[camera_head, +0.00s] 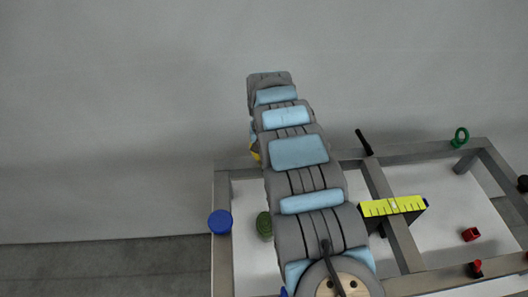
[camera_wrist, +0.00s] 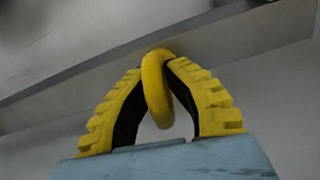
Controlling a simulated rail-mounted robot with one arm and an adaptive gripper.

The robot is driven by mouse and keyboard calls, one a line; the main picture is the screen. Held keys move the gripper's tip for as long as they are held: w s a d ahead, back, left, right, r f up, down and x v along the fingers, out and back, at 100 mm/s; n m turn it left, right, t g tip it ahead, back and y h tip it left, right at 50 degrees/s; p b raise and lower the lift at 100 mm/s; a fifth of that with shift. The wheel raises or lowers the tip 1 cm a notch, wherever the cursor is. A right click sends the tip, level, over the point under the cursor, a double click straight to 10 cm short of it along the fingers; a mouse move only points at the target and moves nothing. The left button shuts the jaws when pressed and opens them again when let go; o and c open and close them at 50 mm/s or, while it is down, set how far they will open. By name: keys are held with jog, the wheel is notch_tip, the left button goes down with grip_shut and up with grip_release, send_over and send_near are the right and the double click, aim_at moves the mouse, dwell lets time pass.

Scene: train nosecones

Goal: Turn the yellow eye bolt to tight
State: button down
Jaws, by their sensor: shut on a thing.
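The yellow eye bolt (camera_wrist: 154,88) shows in the wrist view as an upright ring, seen nearly edge-on, in front of a grey frame beam (camera_wrist: 225,52). My gripper (camera_wrist: 157,73) has yellow ribbed fingers with dark inner pads, one on each side of the ring. The fingers are shut on the ring near its upper part. The bolt's shank is not visible. In the head view my arm hides most of this spot. Only a small yellow patch shows at the arm's left edge, and I cannot tell whether it is bolt or finger.
A grey frame (camera_head: 405,245) carries a blue round knob (camera_head: 220,222), a dark green knob (camera_head: 264,225), a black handle (camera_head: 364,142), a yellow marked block (camera_head: 392,206), a green eye bolt (camera_head: 460,137) and red parts (camera_head: 471,234). A plain grey wall stands behind.

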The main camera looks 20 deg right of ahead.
jog(key=m, duration=0.4)
jog(key=shift+a+m+p, duration=0.1)
jog(key=shift+m+p, duration=0.2)
jog(key=shift+p, duration=0.05)
jog(key=m, duration=0.3)
jog(key=shift+m+p, duration=0.3)
jog(key=shift+p, duration=0.05)
jog(key=m+p, duration=0.1)
jog(key=m, duration=0.3)
jog(key=shift+f+m+b, duration=0.1)
jog(key=shift+m+b, duration=0.25)
jog(key=shift+m, duration=1.85)
jog(key=c, duration=1.1)
grip_release()
jog(key=shift+r, duration=0.2)
